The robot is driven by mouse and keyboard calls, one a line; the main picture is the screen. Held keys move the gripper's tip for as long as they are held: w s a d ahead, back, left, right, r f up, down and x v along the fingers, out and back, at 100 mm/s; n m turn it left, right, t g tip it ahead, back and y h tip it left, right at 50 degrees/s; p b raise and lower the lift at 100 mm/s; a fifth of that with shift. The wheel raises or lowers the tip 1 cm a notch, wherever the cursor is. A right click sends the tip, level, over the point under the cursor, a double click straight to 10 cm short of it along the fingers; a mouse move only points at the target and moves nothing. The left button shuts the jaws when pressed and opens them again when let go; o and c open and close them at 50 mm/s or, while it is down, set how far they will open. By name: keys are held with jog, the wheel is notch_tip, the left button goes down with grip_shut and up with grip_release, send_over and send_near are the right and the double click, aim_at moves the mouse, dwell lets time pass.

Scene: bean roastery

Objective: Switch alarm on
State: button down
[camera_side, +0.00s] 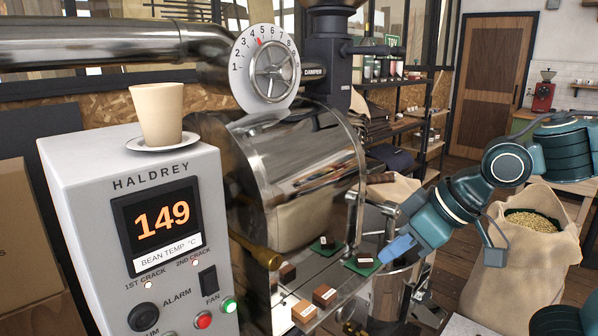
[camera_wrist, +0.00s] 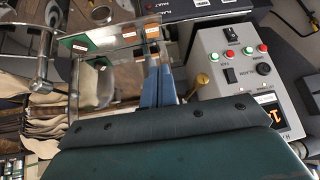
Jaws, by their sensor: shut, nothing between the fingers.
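The grey HALDREY control box (camera_side: 75,205) stands at the left in the side view, its display reading 149. The word ALARM is beside a black round knob (camera_side: 143,316); the knob's setting is not clear. A black FAN rocker switch (camera_side: 208,281) is to its right. In the wrist view the box (camera_wrist: 207,42) is at the right, upside down, with the knob (camera_wrist: 263,69) on its face. My gripper (camera_side: 390,252) is shut and empty, to the right of the box and well apart from it. Its blue fingers (camera_wrist: 156,78) are together in the wrist view.
Red (camera_side: 203,320) and green (camera_side: 229,304) buttons are on the box; a cup (camera_side: 157,112) stands on top. The steel roaster drum (camera_side: 290,165) is behind. Small brown blocks (camera_side: 324,294) and green pads (camera_side: 349,265) lie near my gripper. A bean sack (camera_side: 520,270) is at right.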

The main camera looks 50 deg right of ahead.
jog(key=w+a+f+n+y, duration=0.1)
jog(key=w+a+f+y, duration=0.1)
jog(key=a, duration=0.8)
jog(key=w+a+f+n+t+y, duration=0.1)
jog(key=w+a+f+n+y, duration=0.1)
jog(key=a, duration=0.8)
jog(key=shift+w+t+y, duration=0.3)
jog(key=shift+w+y, duration=0.6)
jog(key=shift+w, duration=0.15)
jog(key=shift+w+f, duration=0.1)
jog(key=shift+w, duration=0.05)
jog(key=w+f, duration=0.1)
jog(key=w, duration=0.7)
jog(key=shift+w, duration=0.25)
jog(key=shift+w+f, duration=0.15)
jog(key=shift+w, duration=0.55)
dwell(1.3)
jog(key=shift+s, duration=0.1)
dwell(0.3)
jog(key=shift+s, duration=0.65)
jog(key=shift+s, duration=0.1)
jog(key=shift+s+r, duration=0.2)
jog(key=shift+s, duration=1)
jog(key=shift+s+r, duration=0.2)
jog(key=shift+s, duration=1)
